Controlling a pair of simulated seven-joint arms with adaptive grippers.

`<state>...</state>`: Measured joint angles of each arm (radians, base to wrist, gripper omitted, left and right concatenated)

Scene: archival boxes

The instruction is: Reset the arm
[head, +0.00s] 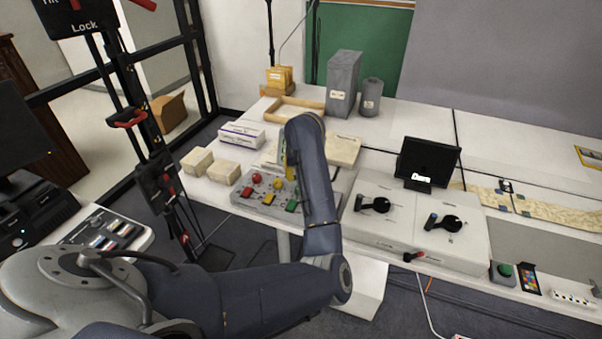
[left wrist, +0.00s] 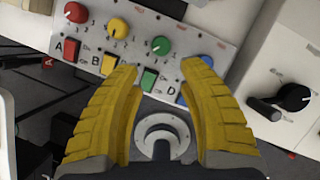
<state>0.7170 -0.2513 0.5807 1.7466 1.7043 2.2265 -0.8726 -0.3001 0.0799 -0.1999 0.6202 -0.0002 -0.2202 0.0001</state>
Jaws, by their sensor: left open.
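My left arm (head: 318,180) reaches in from the left over the table in the head view. Its left gripper (head: 290,165) shows there only as a small yellow piece, mostly hidden behind the arm. In the left wrist view the left gripper (left wrist: 160,75) has its two yellow fingers wide apart with nothing between them. Beyond the fingertips is a grey control panel (left wrist: 215,50) with red, yellow and green knobs and lettered square buttons. The panel (head: 242,202) also shows in the head view, partly behind the arm. My right gripper is not in view.
Two beige boxes (head: 223,171) sit left of the panel. A white unit with black dials (head: 373,206) and a small screen (head: 428,162) stand to the right. Grey containers (head: 343,84) and a wooden tray (head: 294,110) are at the back. The far right tabletop (head: 510,145) is largely clear.

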